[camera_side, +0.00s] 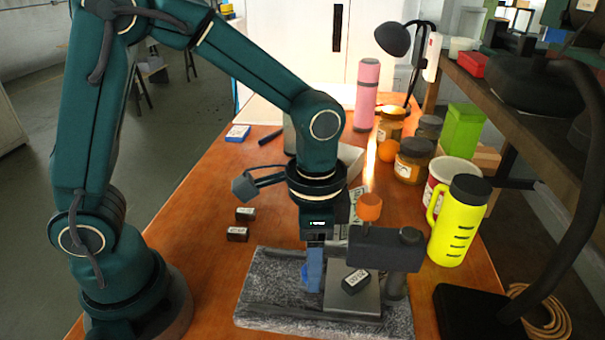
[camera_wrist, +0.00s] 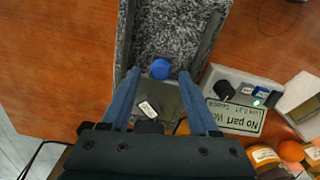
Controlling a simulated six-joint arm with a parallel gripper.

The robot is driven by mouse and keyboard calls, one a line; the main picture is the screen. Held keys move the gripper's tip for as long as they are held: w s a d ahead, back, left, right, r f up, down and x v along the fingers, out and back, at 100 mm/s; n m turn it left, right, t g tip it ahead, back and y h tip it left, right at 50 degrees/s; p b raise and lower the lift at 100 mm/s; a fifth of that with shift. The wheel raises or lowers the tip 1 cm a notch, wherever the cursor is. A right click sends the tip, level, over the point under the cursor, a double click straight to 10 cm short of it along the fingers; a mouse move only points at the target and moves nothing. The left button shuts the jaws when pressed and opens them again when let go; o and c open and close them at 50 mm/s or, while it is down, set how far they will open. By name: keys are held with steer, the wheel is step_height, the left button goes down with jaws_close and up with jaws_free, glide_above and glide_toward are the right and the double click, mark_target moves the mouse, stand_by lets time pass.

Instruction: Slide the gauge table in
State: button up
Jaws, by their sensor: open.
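The gauge table (camera_side: 340,299) is a flat grey metal plate on a speckled granite slab (camera_side: 262,290) with dark rails. A small dark block (camera_side: 355,281) with a white label lies on it. In the wrist view the plate (camera_wrist: 172,97) has a blue knob (camera_wrist: 160,68) at its edge. My gripper (camera_side: 313,284) points down at the left of the plate, its blue fingers open. A dark gauge arm (camera_side: 385,246) with an orange knob (camera_side: 370,206) overhangs the plate.
A grey box with a "No part" sign (camera_wrist: 232,115) stands beside the slab. Two dark labelled blocks (camera_side: 241,224) lie left of my gripper. A yellow bottle (camera_side: 459,222), jars (camera_side: 413,160) and a black lamp base (camera_side: 475,311) crowd the right. The table's left is mostly clear.

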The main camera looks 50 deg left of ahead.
steer(key=shift+r, duration=2.2)
steer(key=shift+w+a+r, duration=0.1)
steer(key=shift+w+r, duration=0.05)
steer(key=shift+r, duration=0.05)
steer(key=s+a+r+n+t, duration=0.4)
steer(key=s+a+n+t, duration=0.1)
steer(key=s+a+n, duration=0.2)
steer(key=shift+s+a+r+t, duration=0.25)
steer(key=shift+s+r+t, duration=0.05)
steer(key=shift+r, duration=0.1)
